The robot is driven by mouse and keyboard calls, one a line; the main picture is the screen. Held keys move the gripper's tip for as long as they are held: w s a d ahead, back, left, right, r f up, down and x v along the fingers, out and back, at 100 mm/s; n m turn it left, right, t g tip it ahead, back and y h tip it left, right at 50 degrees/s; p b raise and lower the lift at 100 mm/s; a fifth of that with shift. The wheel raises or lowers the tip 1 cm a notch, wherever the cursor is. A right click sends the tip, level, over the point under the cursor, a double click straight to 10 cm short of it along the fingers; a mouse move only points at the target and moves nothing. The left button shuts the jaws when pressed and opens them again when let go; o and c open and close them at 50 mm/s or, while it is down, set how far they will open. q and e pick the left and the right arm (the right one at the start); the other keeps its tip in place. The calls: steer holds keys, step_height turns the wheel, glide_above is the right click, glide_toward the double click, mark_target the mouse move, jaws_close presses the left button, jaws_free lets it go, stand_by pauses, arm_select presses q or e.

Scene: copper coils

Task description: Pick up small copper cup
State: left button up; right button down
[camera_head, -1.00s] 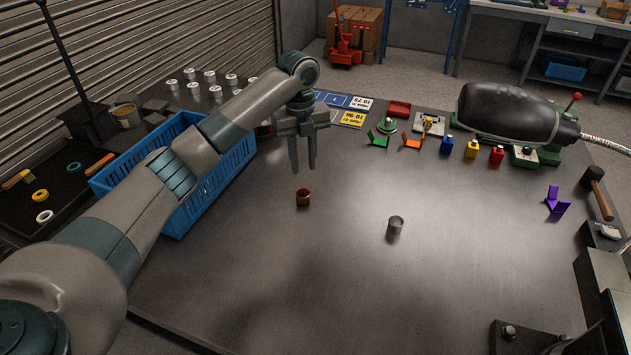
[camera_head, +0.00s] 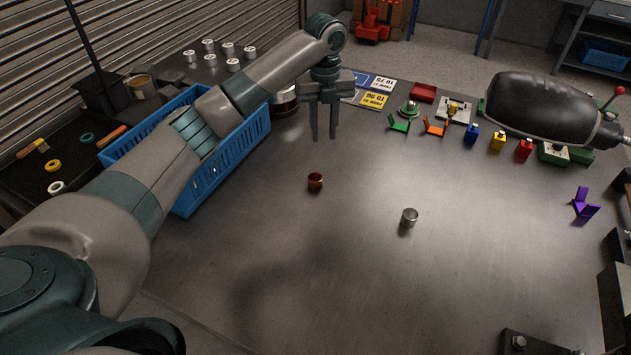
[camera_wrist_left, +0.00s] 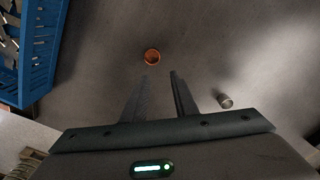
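A small copper cup (camera_head: 315,181) stands upright on the dark metal table. It also shows in the left wrist view (camera_wrist_left: 152,57), beyond the fingertips and roughly in line with the gap between them. My left gripper (camera_head: 323,138) points down above the table, behind the cup in the head view and apart from it. Its two fingers are parted with nothing between them. They also show in the left wrist view (camera_wrist_left: 160,82). My right gripper is not in view.
A small steel cup (camera_head: 409,218) stands to the right of the copper one. A blue crate (camera_head: 222,173) lies under my left arm. Coloured parts and a black rounded tool (camera_head: 535,106) line the back right. The table front is clear.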

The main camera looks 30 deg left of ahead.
arm_select(q)
step_height(320, 180, down, 10)
steer(key=p, duration=0.2)
steer(key=shift+r+p, duration=0.25)
steer(key=shift+p, duration=0.15)
steer(key=shift+f, duration=0.8)
steer(key=shift+a+f+p, duration=0.15)
steer(key=shift+f+p, duration=0.45)
steer(key=shift+p, duration=0.05)
step_height(320, 180, down, 3)
steer(key=shift+w+a+p, duration=0.15)
steer(key=shift+p, duration=0.45)
steer(key=shift+f, duration=0.45)
jaws_close()
